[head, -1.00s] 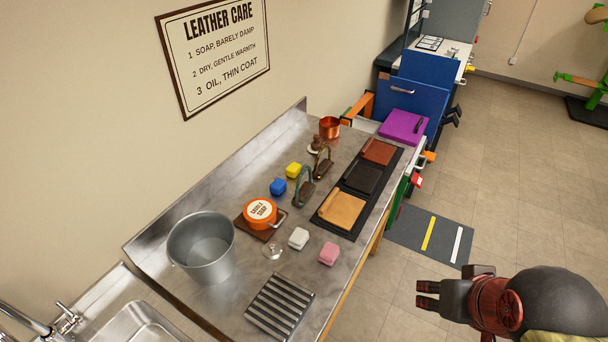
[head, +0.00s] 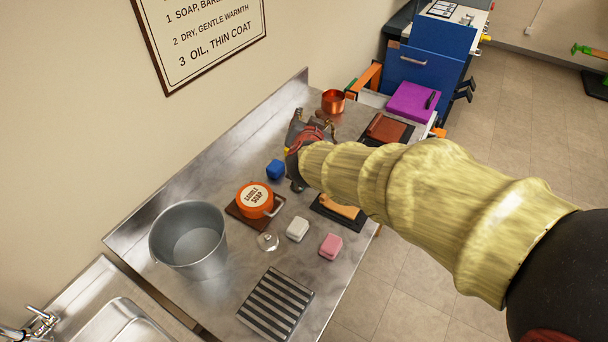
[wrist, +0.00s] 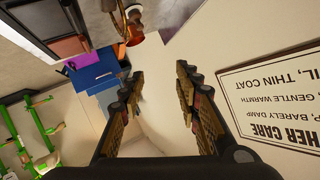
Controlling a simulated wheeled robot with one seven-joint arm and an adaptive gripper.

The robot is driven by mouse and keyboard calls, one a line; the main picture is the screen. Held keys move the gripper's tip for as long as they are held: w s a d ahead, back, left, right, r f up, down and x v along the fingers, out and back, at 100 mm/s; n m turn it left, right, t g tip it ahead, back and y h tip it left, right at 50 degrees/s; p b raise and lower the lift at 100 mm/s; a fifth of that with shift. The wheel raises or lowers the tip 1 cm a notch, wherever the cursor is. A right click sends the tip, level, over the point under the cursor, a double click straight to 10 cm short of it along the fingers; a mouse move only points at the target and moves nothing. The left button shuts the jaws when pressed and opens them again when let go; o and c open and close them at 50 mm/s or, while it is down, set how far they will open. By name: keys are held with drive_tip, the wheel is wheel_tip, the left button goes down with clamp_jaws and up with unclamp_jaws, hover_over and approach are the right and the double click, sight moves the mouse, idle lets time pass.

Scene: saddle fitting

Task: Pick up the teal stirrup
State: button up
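The teal stirrup is mostly hidden behind my arm in the head view; a dark piece showing below my wrist (head: 297,186) appears to be its lower part, standing on the metal counter (head: 240,160). A bronze stirrup's top (head: 330,126) shows just past my wrist. My gripper (head: 298,122) is over the counter by the stirrups, its fingers largely hidden in the head view. In the wrist view my gripper (wrist: 160,85) has its two fingers well apart, with only bare wall between them. A brass-coloured loop (wrist: 133,14), probably a stirrup, shows above the left finger there.
A blue block (head: 275,170), an orange soap tin (head: 256,198) and a copper pot (head: 333,101) stand close to my gripper. A metal bucket (head: 190,240), a white block (head: 297,229) and a pink block (head: 331,246) are nearer. The wall with its sign (head: 205,35) rises behind.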

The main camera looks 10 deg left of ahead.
drive_tip(key=s+a+f+m+h+b, duration=0.1)
drive_tip(key=a+f+h, duration=0.15)
drive_tip(key=f, duration=0.35)
drive_tip(key=s+a+f+m+h, duration=0.1)
drive_tip(key=f+h, duration=0.2)
drive_tip(key=f, duration=0.4)
drive_tip(key=b+x, duration=0.3)
drive_tip(key=x, duration=0.4)
drive_tip(key=shift+w+b, duration=0.15)
drive_tip(key=shift+b, duration=0.25)
drive_tip(key=shift+w, duration=0.25)
drive_tip(key=shift+r, duration=0.15)
drive_tip(key=c, duration=0.4)
clamp_jaws()
